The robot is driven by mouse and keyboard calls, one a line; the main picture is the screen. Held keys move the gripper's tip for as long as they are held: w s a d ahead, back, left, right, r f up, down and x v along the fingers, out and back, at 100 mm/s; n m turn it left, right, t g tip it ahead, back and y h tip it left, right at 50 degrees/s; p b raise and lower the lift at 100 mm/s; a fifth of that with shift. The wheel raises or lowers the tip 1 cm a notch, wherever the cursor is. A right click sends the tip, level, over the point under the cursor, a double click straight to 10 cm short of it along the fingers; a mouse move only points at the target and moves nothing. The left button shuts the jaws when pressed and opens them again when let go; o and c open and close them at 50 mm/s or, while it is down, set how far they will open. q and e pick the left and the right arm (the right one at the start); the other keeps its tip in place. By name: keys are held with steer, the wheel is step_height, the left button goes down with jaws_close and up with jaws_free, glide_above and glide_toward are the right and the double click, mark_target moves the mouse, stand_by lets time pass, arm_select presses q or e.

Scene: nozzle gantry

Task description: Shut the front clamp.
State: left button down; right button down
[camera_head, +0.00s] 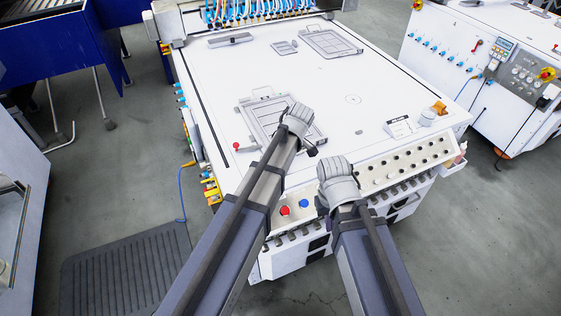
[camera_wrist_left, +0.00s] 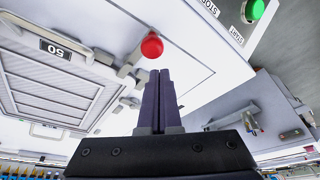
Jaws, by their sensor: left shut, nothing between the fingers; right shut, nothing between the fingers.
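The front clamp shows as a red ball knob (camera_head: 237,146) at the left end of a short pale lever, left of the front framed plate (camera_head: 250,116). In the left wrist view the red knob (camera_wrist_left: 152,46) sticks out to the side, away from the plate marked 50 (camera_wrist_left: 60,85). My left gripper (camera_wrist_left: 160,75) is shut and empty, its dark fingertips pointing towards the knob, with a small gap in the picture. In the head view its fingers are hidden by my arm. My right gripper (camera_head: 337,180) is shut and empty over the table's front edge.
The white table (camera_head: 370,80) is mostly clear in the middle. A second framed plate (camera_head: 329,42) lies at the back. A red button (camera_head: 285,211) and a blue button (camera_head: 304,203) sit on the front panel. Another machine (camera_head: 460,50) stands at right.

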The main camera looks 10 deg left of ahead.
arm_select(q)
steer(key=shift+a+r+p, duration=0.2)
steer(key=shift+a, duration=0.45)
steer(key=shift+a+r+p, duration=0.15)
steer(key=shift+a, duration=0.45)
steer(key=p+v, duration=0.8)
steer(key=v, duration=0.1)
steer(key=shift+w+d+p, duration=0.35)
steer(key=shift+p, duration=0.05)
steer(key=shift+r, duration=0.15)
steer(key=s+d+f+m+h, duration=0.1)
steer(key=s+d+m, duration=0.2)
steer(key=s+m, duration=0.6)
steer(key=s+d+f+m+g+h+b, duration=0.1)
steer(key=s+d+m, duration=0.1)
steer(key=s+m, duration=0.7)
steer(key=shift+s+d+m, duration=0.35)
steer(key=shift+s+m, duration=0.05)
steer(key=shift+s, duration=0.4)
steer(key=shift+f, duration=0.1)
